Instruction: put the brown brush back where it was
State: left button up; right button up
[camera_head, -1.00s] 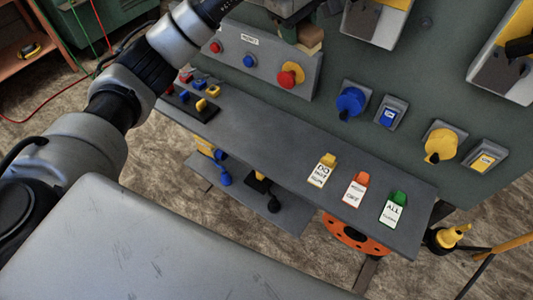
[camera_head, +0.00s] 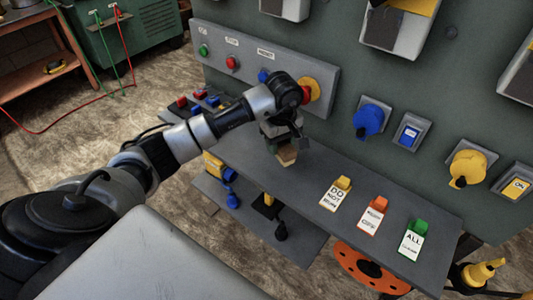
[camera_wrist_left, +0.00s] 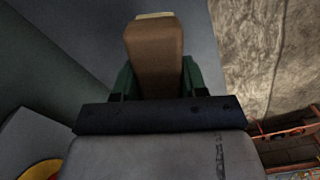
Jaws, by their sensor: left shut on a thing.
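The brown brush (camera_head: 287,156) is held by my left gripper (camera_head: 284,143), which is shut on it above the grey upper shelf (camera_head: 322,174) of the panel. In the left wrist view the brush (camera_wrist_left: 155,52) is a brown block with a pale far end, gripped between the green fingers of the left gripper (camera_wrist_left: 157,78). Bare grey shelf lies around it in that view. I cannot tell whether the brush touches the shelf. The right gripper is not in view.
Behind my gripper is a button box (camera_head: 240,50). The shelf between gripper and yellow tag is clear.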

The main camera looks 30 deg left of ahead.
pick_arm(q)
send_over(266, 163)
notch_tip(266, 163, down, 3)
jog(key=shift+a+r, duration=0.1)
jog(key=shift+w+f, duration=0.1)
jog(key=shift+f, duration=2.05)
jog(key=o, duration=0.8)
jog(key=shift+o, duration=0.2)
jog(key=shift+r+p, duration=0.15)
jog(key=shift+p, duration=0.15)
notch_tip(266, 163, up, 12)
jog(key=shift+b, duration=0.4)
